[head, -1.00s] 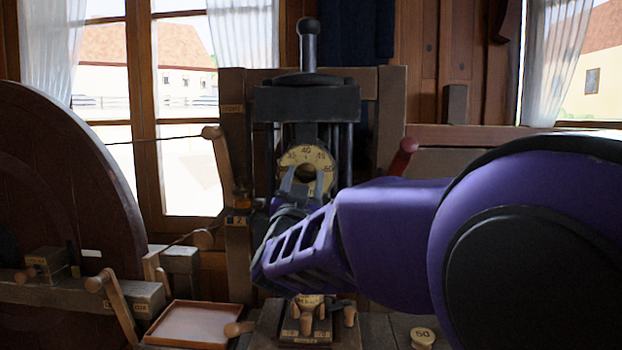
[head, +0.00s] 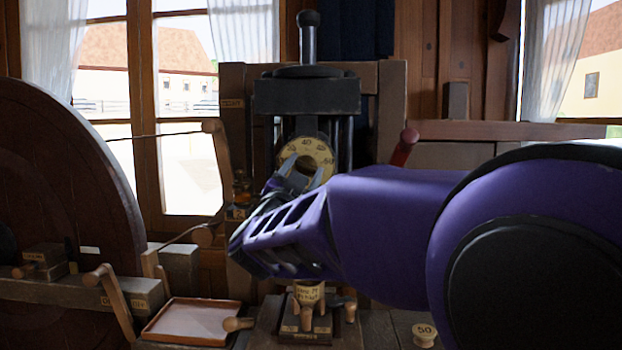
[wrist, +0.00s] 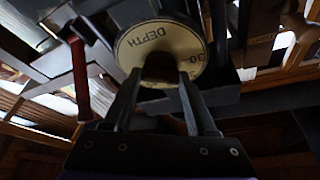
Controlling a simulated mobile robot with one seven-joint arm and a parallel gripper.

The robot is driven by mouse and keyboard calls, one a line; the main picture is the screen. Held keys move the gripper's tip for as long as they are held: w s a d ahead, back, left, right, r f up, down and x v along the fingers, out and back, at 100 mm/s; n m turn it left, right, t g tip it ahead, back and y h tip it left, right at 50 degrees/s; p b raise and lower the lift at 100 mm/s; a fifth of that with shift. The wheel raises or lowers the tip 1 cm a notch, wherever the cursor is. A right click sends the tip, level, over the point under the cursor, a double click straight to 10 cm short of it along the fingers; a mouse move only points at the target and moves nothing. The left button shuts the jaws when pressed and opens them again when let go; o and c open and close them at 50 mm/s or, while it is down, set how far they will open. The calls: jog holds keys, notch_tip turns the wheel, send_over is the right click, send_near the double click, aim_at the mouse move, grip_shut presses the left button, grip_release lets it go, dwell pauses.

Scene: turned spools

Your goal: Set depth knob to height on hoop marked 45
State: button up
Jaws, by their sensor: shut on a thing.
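The depth knob is a pale round dial (head: 306,152) with dark numbers, on the front of the dark press. Around 40 stands near its top in the head view. In the wrist view the dial (wrist: 150,40) reads DEPTH, with 30 at its edge. My gripper (wrist: 160,76) is shut on the dark centre of the knob, one finger on each side; its fingertips also show in the head view (head: 303,174). A pale turned piece with a small written label (head: 309,293) stands below the press; its writing is too small to read surely.
A spool marked 50 (head: 424,335) stands on the bench at right. A shallow tray (head: 194,322) lies at front left, beside a large dark wheel (head: 75,180). A red-ended lever (head: 405,146) is close above my arm. Wooden levers stand at left.

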jog(key=m+g+h, duration=0.1)
jog(key=m, duration=0.2)
jog(key=m+h+b, duration=0.1)
jog(key=m, duration=0.2)
jog(key=shift+a+r+g, duration=0.1)
jog(key=shift+g, duration=0.3)
jog(key=m+g, duration=0.1)
jog(key=m, duration=0.2)
jog(key=m+g+p, duration=0.1)
jog(key=m, duration=0.2)
jog(key=shift+r+h, duration=0.2)
jog(key=shift+h, duration=0.1)
jog(key=m+g+p, duration=0.1)
jog(key=m, duration=0.1)
jog(key=m+g, duration=0.1)
jog(key=m, duration=0.2)
jog(key=shift+r+y+p, duration=0.15)
jog(key=shift+y+p, duration=0.25)
jog(key=m+g+y+p, duration=0.1)
jog(key=m, duration=0.2)
jog(key=shift+y, duration=0.3)
jog(key=shift+m+p, duration=0.3)
jog(key=shift+m, duration=0.1)
jog(key=o, duration=1.4)
jog(key=shift+c, duration=0.2)
